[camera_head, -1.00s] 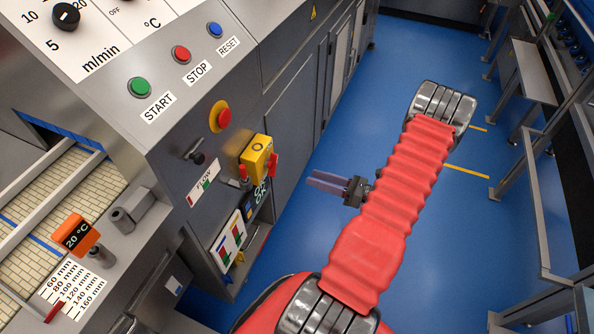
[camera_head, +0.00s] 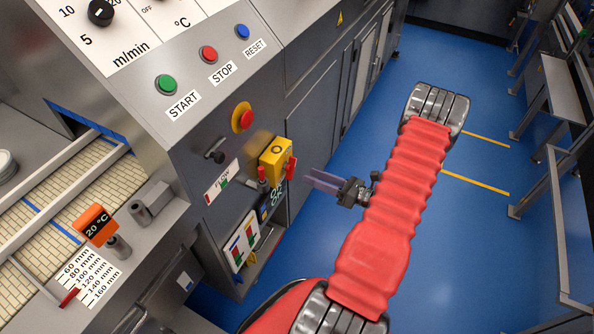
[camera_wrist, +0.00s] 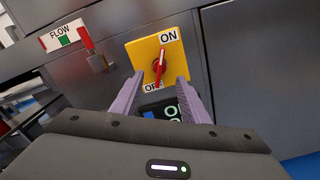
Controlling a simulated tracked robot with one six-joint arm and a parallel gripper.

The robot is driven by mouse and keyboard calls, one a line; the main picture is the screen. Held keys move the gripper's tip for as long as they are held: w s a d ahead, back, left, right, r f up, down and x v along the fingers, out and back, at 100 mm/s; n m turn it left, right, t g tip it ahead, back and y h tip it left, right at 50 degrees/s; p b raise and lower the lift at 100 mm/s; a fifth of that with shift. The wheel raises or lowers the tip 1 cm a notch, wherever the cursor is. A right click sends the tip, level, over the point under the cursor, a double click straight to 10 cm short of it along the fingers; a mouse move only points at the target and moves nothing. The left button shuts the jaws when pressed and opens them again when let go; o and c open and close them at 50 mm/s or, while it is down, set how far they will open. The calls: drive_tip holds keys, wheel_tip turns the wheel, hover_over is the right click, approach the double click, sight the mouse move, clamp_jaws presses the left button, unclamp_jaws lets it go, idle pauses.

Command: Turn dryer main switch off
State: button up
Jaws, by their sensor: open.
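The dryer main switch is a yellow plate with a red handle (camera_wrist: 160,66), marked ON at the top and OFF at the bottom, in the wrist view. The handle stands near upright, its upper end toward ON. In the head view the switch is a yellow box (camera_head: 275,158) on the side of the grey machine, its red handle at its right. My gripper (camera_wrist: 158,88) is open and empty; its two purple fingers lie on either side of the lower plate in the picture. In the head view my gripper (camera_head: 308,180) is right of the switch, with a visible gap.
A red emergency button (camera_head: 242,117) and a black knob (camera_head: 215,156) are on the panel nearby. A shelf with a card (camera_head: 241,243) is below. Blue floor (camera_head: 400,60) is open to the right.

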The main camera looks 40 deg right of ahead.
sight(291, 168)
drive_tip(key=x, duration=0.7)
drive_tip(key=shift+d, duration=0.1)
drive_tip(key=c, duration=1)
drive_tip(key=shift+m, duration=0.4)
drive_tip(key=m, duration=1.2)
drive_tip(key=shift+d+f, duration=0.15)
drive_tip(key=o, duration=1)
